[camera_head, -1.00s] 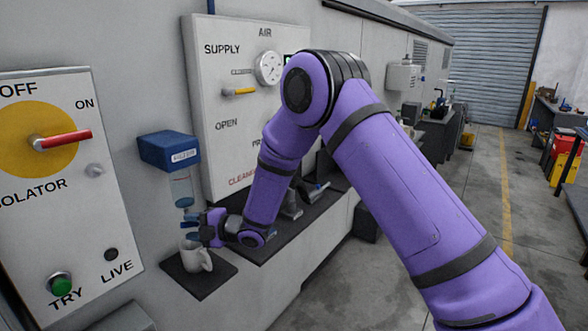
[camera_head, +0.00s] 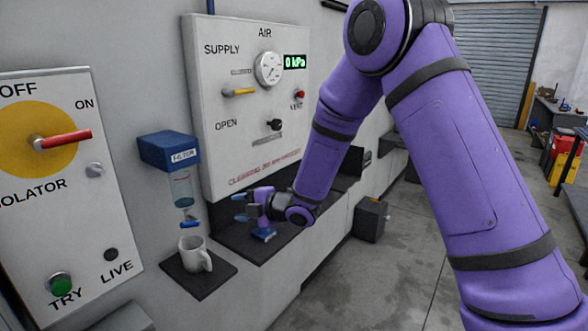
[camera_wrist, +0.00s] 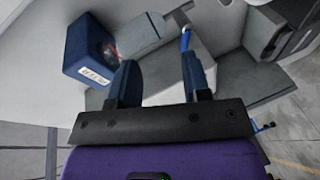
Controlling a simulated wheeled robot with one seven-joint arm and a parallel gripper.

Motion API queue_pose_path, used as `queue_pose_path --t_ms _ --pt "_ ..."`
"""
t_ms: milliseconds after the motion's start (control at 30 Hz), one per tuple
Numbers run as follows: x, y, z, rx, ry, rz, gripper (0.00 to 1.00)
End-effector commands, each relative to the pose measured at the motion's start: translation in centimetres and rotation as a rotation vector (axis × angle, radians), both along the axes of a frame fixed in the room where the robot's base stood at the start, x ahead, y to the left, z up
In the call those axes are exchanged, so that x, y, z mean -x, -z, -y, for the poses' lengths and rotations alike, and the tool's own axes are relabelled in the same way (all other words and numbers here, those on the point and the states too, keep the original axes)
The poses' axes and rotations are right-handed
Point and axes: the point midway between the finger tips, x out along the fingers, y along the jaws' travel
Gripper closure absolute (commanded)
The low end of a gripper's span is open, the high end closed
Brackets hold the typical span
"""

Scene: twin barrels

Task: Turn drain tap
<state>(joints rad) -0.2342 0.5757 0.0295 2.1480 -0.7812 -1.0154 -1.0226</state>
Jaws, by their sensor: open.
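The blue drain tap (camera_head: 189,219) hangs under the clear bowl (camera_head: 181,188) of the blue filter (camera_head: 170,150). A white mug (camera_head: 194,256) stands upright below the tap. My gripper (camera_head: 240,207) is open and empty, to the right of the tap and apart from it, fingers pointing left. In the wrist view my two fingers (camera_wrist: 159,75) are spread with nothing between them. The filter (camera_wrist: 90,50) shows left of them, and a blue part beyond the clear bowl looks like the drain tap (camera_wrist: 185,40). Whether the tap is open or shut is hard to tell.
The mug stands on a dark shelf (camera_head: 180,278). A white air panel (camera_head: 216,130) with a gauge and a 0 kPa display is behind my arm. The isolator panel (camera_head: 110,210) is at left. A small blue item (camera_head: 263,235) shows just below my gripper.

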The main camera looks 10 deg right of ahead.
Motion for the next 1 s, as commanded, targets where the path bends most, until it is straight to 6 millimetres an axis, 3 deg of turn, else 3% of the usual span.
queue_pose_path --t_ms 467,1000 --pt "-0.7 -5.1 6.5 0.061 0.235 -0.095 0.56" --pt "0.6 -9.5 13.1 0.076 0.472 -0.205 0.56"
